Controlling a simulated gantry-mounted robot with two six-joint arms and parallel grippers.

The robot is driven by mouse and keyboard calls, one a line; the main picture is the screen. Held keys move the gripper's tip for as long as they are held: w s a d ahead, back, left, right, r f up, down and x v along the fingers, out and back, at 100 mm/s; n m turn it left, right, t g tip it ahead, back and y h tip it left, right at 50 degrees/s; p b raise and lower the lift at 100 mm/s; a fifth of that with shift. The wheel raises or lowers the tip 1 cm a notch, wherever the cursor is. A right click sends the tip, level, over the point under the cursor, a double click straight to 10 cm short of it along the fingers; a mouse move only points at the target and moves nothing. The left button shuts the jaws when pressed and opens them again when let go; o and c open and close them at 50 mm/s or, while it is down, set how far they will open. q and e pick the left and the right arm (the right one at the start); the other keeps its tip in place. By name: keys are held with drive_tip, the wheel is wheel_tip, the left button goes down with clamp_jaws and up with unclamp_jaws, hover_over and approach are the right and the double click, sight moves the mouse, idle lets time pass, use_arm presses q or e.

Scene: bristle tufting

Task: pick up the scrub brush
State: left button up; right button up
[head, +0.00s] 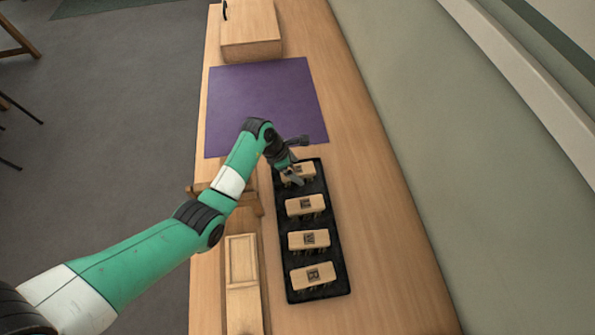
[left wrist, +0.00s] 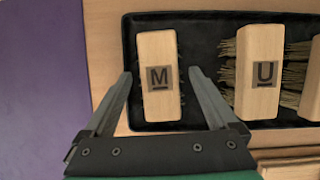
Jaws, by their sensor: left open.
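A black tray (head: 283,250) holds several wooden-backed brushes in a row, each with a dark letter label. The brush marked M (left wrist: 160,95) lies at the tray's far end; in the head view my gripper partly covers it. My left gripper (head: 293,179) is open above this brush. In the left wrist view, its fingertips (left wrist: 160,75) show on either side of the M block; I cannot tell how far above it they are. The brush marked U (left wrist: 260,70) is beside it, with bristles showing. The labels do not show which is the scrub brush. My right gripper is not in view.
A purple mat (head: 260,100) lies bare beyond the tray. A wooden box (head: 250,35) with a dark handle stands at the far end. A shallow wooden tray (head: 242,262) lies left of the black tray. A wall runs along the right; the wooden table is clear there.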

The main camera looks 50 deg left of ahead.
sight(295, 170)
use_arm(q)
clamp_jaws()
idle(0.4)
drive_tip(key=shift+r, duration=0.1)
wheel_tip(295, 170, up, 10)
drive_tip(key=p, duration=0.3)
drive_tip(key=shift+r+p, duration=0.15)
drive_tip(key=shift+p, duration=0.25)
